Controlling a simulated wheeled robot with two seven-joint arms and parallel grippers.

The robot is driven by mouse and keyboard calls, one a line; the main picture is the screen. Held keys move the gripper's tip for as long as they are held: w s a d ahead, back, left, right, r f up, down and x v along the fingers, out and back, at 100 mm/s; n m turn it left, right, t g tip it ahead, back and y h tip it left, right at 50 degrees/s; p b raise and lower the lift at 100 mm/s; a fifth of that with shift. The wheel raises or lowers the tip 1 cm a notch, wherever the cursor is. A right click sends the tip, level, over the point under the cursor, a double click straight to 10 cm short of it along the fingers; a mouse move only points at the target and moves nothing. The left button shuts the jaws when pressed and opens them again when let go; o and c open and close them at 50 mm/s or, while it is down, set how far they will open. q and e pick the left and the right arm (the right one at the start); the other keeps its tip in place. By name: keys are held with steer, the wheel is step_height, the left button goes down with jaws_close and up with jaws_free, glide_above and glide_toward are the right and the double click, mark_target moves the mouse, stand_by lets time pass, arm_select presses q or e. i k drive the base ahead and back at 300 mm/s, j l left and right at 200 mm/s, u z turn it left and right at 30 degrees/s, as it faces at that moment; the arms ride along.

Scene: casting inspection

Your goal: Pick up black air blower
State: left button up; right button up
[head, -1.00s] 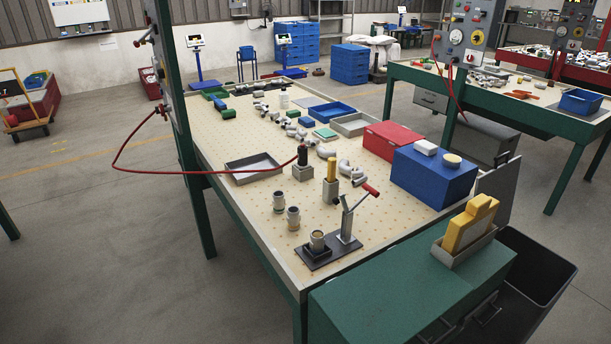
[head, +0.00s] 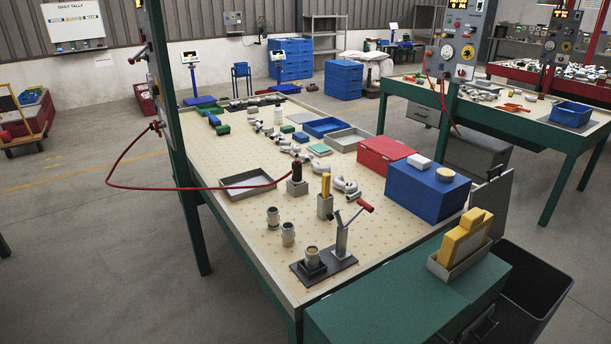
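The black air blower (head: 297,171) stands upright in a small grey block holder (head: 297,187) on the pegboard-topped workbench (head: 225,165). A red hose (head: 125,186) runs from its side, sagging leftward to the green post at the bench's left edge. Neither of my grippers is in the head view.
A yellow-handled tool (head: 325,186) in a grey block stands right of the blower. A lever press (head: 341,240) and metal fittings (head: 288,233) are nearer. A grey tray (head: 248,185) lies to the left. Blue (head: 428,190) and red (head: 385,155) boxes line the right side.

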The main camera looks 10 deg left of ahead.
mark_target(297, 178)
steer(key=j+z, duration=0.15)
steer(key=z, duration=0.3)
steer(key=i+j+z, duration=0.1)
steer(key=j+z, duration=0.15)
steer(key=z, duration=0.25)
steer(key=j+z, duration=0.25)
steer(key=j, duration=0.35)
steer(key=j+z, duration=0.3)
steer(key=j, duration=0.25)
steer(key=k+j+z, duration=0.1)
steer(key=j+z, duration=0.15)
steer(key=j, duration=0.3)
steer(key=k+j, duration=0.1)
steer(key=j, duration=0.3)
steer(key=k+j, duration=0.1)
steer(key=j, duration=0.35)
steer(key=j+z, duration=0.1)
steer(key=j, duration=0.3)
steer(key=k+j, duration=0.15)
steer(key=j, duration=0.3)
steer(key=k+j, duration=0.15)
steer(key=j, duration=0.25)
steer(key=k+j, duration=0.1)
steer(key=j, duration=0.3)
steer(key=k+j+z, duration=0.1)
steer(key=j, duration=0.35)
steer(key=k+j, duration=0.1)
steer(key=j, duration=0.3)
